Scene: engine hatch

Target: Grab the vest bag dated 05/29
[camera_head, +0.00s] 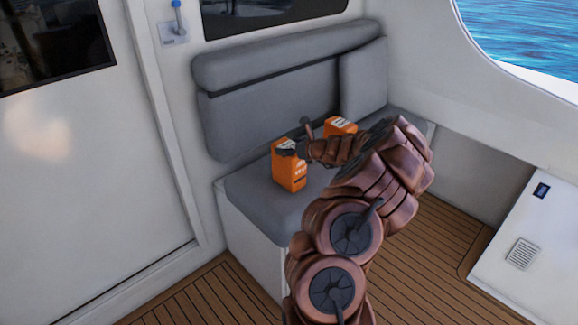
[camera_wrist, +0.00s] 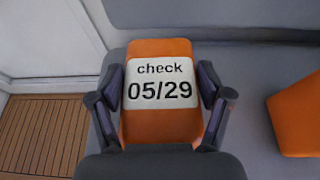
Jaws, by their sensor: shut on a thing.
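An orange vest bag (camera_wrist: 160,124) with a white label reading "check 05/29" is between the two fingers of my gripper (camera_wrist: 161,100) in the wrist view. The fingers are shut on its left and right sides. In the head view this orange bag (camera_head: 287,171) is upright at the front left part of the grey seat, with my gripper (camera_head: 287,150) at its top. I cannot tell whether its base touches the seat. A second orange bag (camera_head: 341,126) stands farther back on the seat, partly hidden by my arm. It also shows at the right edge of the wrist view (camera_wrist: 297,116), its label not visible.
The grey cushioned bench (camera_head: 247,190) has a backrest (camera_head: 270,100) behind the bags. A white door (camera_head: 85,180) and wall are at the left. The wooden floor (camera_head: 430,255) is open at the right, beside a white panel (camera_head: 530,250) with a vent.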

